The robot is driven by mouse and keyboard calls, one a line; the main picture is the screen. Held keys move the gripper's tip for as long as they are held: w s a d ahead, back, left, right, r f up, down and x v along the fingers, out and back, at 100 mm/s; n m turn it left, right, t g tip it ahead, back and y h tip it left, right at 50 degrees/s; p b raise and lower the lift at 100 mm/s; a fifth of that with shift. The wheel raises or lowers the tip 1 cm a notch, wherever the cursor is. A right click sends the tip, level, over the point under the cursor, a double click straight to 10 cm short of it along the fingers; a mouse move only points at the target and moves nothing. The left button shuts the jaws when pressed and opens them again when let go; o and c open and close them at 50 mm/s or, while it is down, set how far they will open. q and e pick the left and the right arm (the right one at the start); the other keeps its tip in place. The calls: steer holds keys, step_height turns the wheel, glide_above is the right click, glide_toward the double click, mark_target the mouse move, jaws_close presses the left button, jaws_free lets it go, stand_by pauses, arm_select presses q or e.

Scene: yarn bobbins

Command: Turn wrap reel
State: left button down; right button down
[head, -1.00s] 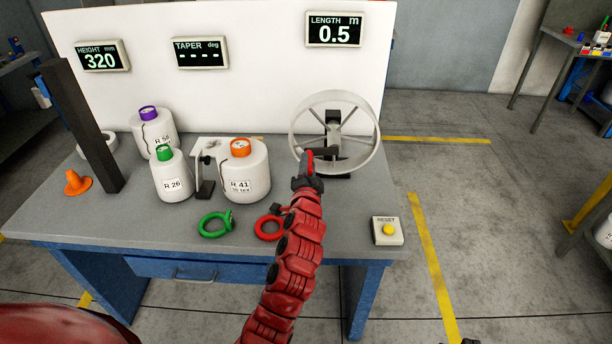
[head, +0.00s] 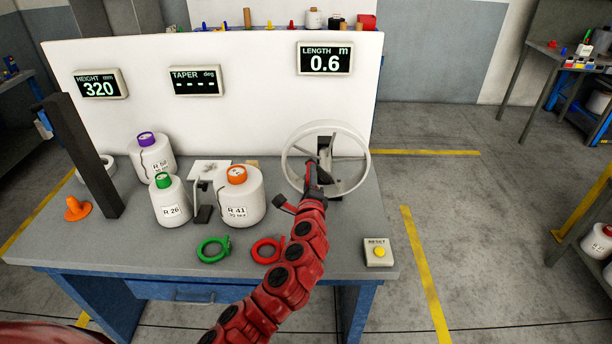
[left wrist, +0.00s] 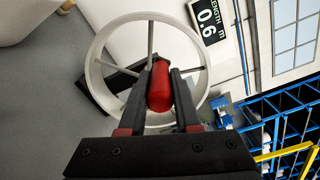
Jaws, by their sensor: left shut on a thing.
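The wrap reel (head: 364,176) is a pale grey spoked wheel on a dark stand at the back right of the table. My left gripper (head: 311,172) is at the reel's lower left side in the head view. In the left wrist view, my left gripper (left wrist: 159,88) is shut on a red handle (left wrist: 160,85) in front of the reel (left wrist: 97,62). The length display (head: 325,60) reads 0.6 m, and it also shows in the left wrist view (left wrist: 206,18). My right gripper is not in view.
Bobbins R 41 (head: 240,200), R 26 (head: 170,203) and a purple-topped one (head: 152,158) stand left of the arm. A green ring (head: 213,250) and a red ring (head: 267,251) lie in front. A reset box (head: 378,252) sits at the right front corner.

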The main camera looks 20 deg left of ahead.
arm_select(q)
steer(key=shift+w+d+r+m+p, duration=0.1)
steer(key=shift+d+r+m+p, duration=0.4)
steer(key=shift+m, duration=0.5)
steer(key=shift+d+f, duration=0.1)
steer(key=shift+f, duration=0.05)
steer(key=c, duration=0.6)
jaws_free()
steer(key=b+v, duration=0.2)
steer(key=v, duration=1.5)
steer(key=shift+d, duration=0.1)
